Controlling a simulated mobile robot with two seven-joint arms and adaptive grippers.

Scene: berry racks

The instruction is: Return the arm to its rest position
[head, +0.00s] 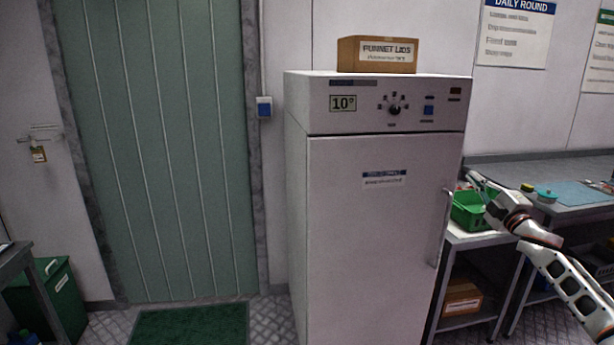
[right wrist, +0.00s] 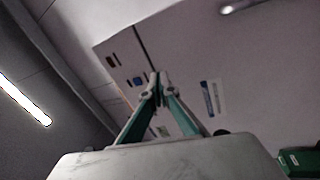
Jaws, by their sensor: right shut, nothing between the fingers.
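My right arm comes in from the right edge of the head view. Its gripper (head: 474,181) is raised in front of the green crate and the bench, close to the right side of the cabinet's door handle. In the right wrist view the two fingers (right wrist: 158,80) meet at their tips, shut with nothing between them. Beyond them is the white cabinet (right wrist: 230,65), tilted in that view. The same cabinet (head: 370,240) stands with its door shut in the middle of the head view. My left gripper is not in view.
The door handle (head: 442,228) juts from the cabinet near my right gripper. A green crate (head: 468,222) sits on a low bench behind the gripper. A cardboard box (head: 377,55) lies on the cabinet. A green mat (head: 190,325) lies before the green door (head: 160,150).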

